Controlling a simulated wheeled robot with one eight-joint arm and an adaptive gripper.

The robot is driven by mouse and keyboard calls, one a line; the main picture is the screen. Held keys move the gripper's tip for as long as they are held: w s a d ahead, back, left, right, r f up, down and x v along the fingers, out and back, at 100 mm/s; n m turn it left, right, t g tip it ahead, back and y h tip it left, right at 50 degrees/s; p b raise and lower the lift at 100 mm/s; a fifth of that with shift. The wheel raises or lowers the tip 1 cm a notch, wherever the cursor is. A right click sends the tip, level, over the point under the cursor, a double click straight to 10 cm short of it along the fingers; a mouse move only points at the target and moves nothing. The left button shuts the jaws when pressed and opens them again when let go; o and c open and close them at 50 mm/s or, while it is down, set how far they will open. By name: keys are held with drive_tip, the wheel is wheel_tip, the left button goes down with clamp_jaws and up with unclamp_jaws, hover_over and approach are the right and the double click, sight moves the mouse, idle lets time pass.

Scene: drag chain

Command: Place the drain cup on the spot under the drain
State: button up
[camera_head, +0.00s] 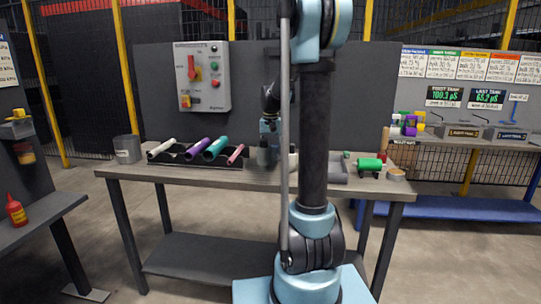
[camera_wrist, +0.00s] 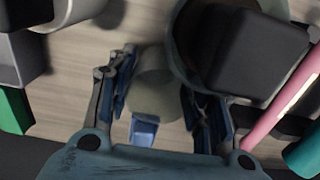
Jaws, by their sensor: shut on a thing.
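In the wrist view, my gripper (camera_wrist: 158,82) has its two fingers on either side of a pale grey-beige cup (camera_wrist: 156,98) and is shut on it. The cup sits just above or on the light tabletop; I cannot tell which. A round grey vessel with a dark block (camera_wrist: 240,50) is right beside it. In the head view, my gripper (camera_head: 267,143) is low over the middle of the workbench, partly behind my arm. The held cup is not clear there. I cannot make out the drain or the marked spot with certainty.
On the workbench (camera_head: 255,182), a black rack (camera_head: 200,160) with coloured rolls and a grey bin (camera_head: 127,150) stand at left. A green roll (camera_head: 369,164) and a round tan item (camera_head: 396,174) are at right. A control box (camera_head: 202,76) hangs behind.

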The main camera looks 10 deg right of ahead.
drive_tip(key=o, duration=1)
